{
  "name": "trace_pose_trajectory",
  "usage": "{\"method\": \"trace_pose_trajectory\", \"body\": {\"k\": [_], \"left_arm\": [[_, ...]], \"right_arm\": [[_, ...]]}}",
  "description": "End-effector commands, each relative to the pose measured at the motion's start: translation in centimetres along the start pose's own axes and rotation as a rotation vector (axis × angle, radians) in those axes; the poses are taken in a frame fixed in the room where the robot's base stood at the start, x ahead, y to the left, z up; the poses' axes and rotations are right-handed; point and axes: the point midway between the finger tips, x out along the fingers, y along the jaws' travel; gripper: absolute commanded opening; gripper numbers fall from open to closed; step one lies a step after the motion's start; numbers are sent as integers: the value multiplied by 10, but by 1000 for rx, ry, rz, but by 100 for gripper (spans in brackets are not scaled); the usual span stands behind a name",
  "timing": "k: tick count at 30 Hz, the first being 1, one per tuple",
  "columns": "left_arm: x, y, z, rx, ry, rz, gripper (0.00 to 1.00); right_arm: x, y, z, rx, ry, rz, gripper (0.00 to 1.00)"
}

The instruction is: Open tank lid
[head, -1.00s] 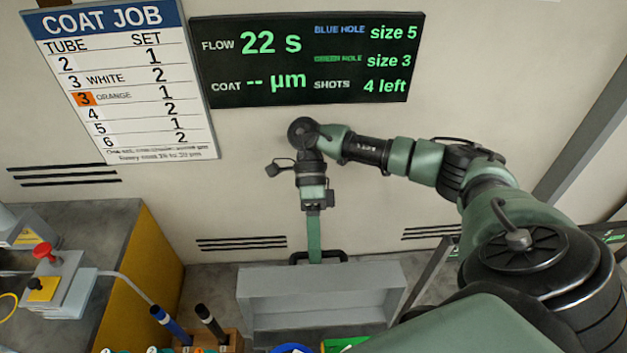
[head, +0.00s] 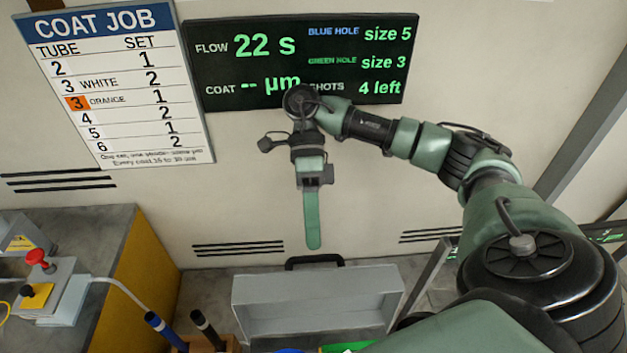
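The grey tank lid (head: 310,318) stands raised at the bottom middle of the head view, its hollow inner side facing me. Its black handle (head: 315,260) is on the far upper edge. My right gripper (head: 313,243) points down just above the handle, with a small gap between fingertip and handle. I see it edge-on, with one green finger in front, so its opening does not show. Nothing shows held in it. The tank below the lid is mostly out of view. My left gripper is not in view.
A grey and yellow bench (head: 150,260) stands at left with a red-button box (head: 50,290). The wall behind carries a job board (head: 110,85) and a dark display (head: 300,60).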

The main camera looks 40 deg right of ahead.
Motion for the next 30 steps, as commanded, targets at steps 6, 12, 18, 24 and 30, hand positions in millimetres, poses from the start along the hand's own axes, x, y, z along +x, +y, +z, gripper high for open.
{"method": "trace_pose_trajectory", "body": {"k": [6,12,18,24,30], "left_arm": [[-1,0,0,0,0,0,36],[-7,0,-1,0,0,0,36],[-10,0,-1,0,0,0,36],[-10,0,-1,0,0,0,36],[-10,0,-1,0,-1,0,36]], "right_arm": [[-37,45,-1,-1,1,-7,36],[-62,77,-2,1,2,-3,36],[-75,94,-2,3,3,0,36],[-77,97,-2,3,3,2,36],[-77,96,-2,3,3,2,36]]}}
